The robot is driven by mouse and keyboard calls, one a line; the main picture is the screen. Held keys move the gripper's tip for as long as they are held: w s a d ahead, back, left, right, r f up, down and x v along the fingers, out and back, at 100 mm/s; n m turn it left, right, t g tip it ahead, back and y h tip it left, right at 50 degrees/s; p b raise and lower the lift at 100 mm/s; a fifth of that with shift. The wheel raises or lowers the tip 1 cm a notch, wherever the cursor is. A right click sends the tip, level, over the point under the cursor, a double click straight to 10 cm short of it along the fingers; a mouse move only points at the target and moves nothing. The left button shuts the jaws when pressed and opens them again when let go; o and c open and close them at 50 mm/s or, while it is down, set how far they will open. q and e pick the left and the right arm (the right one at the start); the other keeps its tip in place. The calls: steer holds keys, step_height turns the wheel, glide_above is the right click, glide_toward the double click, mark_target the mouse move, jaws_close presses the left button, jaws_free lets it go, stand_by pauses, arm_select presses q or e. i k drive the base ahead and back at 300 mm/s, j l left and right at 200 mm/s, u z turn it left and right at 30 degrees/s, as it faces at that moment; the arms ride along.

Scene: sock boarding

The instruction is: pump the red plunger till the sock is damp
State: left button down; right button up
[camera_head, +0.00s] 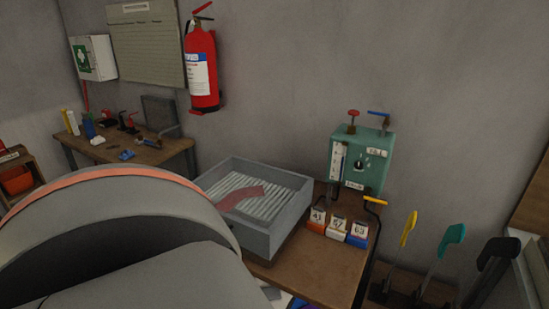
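A red plunger (352,117) stands upright on top of a teal box (374,155) against the wall, at the right of the middle. A dull red sock (242,196) lies flat on the white ribbed floor of a grey open tray (268,240) on the bench. I cannot tell from its look whether it is damp. Neither of my grippers is in view. Nothing is touching the plunger.
A blue lever (379,114) is beside the plunger. Numbered blocks, orange (316,228), white (335,233) and blue (357,241), sit before the box. Sock-shaped boards, yellow (408,229) and teal (450,236), stand at right. The lower left is blocked from view.

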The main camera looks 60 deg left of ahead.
mark_target(355, 112)
steer(key=u, duration=1.65)
